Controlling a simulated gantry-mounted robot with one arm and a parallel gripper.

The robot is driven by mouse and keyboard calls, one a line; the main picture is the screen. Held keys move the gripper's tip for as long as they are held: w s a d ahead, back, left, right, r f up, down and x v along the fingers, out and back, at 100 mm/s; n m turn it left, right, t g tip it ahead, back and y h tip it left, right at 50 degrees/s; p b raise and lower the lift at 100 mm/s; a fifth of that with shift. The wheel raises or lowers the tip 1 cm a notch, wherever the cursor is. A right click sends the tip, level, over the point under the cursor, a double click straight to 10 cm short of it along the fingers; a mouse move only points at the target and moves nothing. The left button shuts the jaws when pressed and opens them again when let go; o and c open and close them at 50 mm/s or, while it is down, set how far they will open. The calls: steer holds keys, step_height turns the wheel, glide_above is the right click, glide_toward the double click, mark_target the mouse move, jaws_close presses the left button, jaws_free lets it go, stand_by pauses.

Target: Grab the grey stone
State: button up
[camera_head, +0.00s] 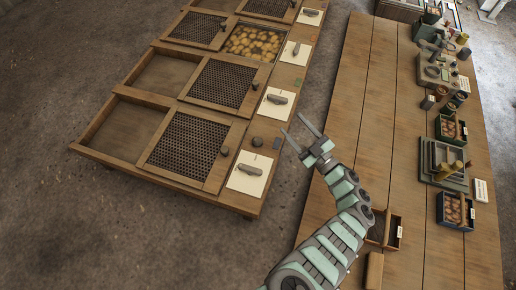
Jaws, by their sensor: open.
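My gripper (292,123) is open and empty, its two fingers pointing up and left over the right edge of the wooden compartment case (120,172). A small dark grey rounded lump (257,142) sits on the case's right rim, left of my fingertips and apart from them. It looks like the grey stone, but it is too small to be sure. Grey elongated pieces also lie on white cards along that rim, one on the nearest card (245,183) and one on the card above it (271,108).
A small dark square (277,143) lies beside the lump. Mesh lids (188,145) with dark knobs cover some compartments; one compartment holds yellowish round items (254,43). A long wooden table (375,110) stands at right, with boxes and fixtures along its far side.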

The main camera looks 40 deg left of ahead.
step_height(320, 180, down, 5)
steer(key=s+g+h+b, duration=0.1)
steer(key=g+h+b, duration=0.1)
steer(key=g+b, duration=0.1)
steer(key=g+h+b, duration=0.2)
steer(key=g+h, duration=0.1)
glide_toward(262, 143)
steer(key=a, duration=0.1)
steer(key=shift+m, duration=0.3)
steer(key=p+x, duration=0.1)
steer(key=x, duration=1)
steer(key=shift+s, duration=0.15)
steer(key=shift+f, duration=0.1)
jaws_close()
